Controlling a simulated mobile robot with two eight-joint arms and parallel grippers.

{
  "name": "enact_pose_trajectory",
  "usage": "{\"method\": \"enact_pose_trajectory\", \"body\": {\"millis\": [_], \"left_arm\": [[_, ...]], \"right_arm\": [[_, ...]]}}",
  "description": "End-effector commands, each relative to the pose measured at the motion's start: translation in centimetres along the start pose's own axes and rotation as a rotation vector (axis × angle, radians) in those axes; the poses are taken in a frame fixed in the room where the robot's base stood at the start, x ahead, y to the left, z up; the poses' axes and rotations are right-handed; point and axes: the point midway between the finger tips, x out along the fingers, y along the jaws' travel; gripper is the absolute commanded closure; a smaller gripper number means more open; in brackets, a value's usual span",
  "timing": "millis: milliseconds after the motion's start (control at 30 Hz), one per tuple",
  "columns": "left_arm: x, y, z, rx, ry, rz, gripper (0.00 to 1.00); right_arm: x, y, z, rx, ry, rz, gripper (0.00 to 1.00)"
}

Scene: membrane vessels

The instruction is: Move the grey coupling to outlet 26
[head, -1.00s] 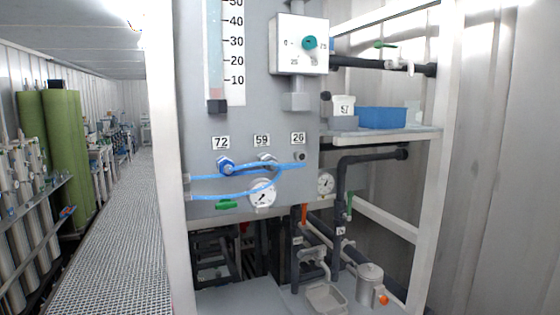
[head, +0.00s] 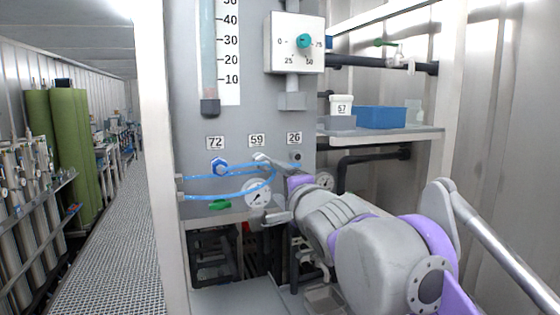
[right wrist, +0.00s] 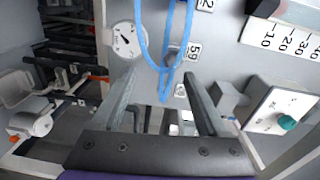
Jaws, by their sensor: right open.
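The grey coupling (head: 262,159) sits on the panel below the label 59, with a blue hose (head: 240,192) at it. In the right wrist view the coupling (right wrist: 174,52) is partly behind the blue hose. Outlet 26 (head: 297,157) is to its right, below its own label, and looks bare. My right gripper (head: 272,190) is open in front of the panel, near the coupling. In the right wrist view its two fingers (right wrist: 160,80) stand apart with nothing gripped, and the hose loop reaches between them. My left gripper is not in view.
A blue coupling (head: 219,166) sits at 72. A round gauge (head: 257,193) and a green handle (head: 220,204) are below the outlets. A control box (head: 296,42) juts out above. A shelf (head: 390,133) with a blue bin (head: 381,117) is at right.

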Motion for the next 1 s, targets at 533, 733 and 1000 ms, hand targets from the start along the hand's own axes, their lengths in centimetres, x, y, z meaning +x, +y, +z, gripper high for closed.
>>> {"method": "enact_pose_trajectory", "body": {"millis": [533,733,1000], "left_arm": [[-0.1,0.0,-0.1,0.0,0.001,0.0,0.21],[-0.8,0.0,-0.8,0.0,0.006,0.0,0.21],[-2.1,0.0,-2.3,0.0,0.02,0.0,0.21]], "right_arm": [[0.5,-2.0,0.8,0.067,-0.027,-0.043,0.24],[2.1,-2.2,0.8,0.066,-0.027,-0.043,0.24],[6.0,-2.5,0.9,0.066,-0.027,-0.044,0.24]]}}
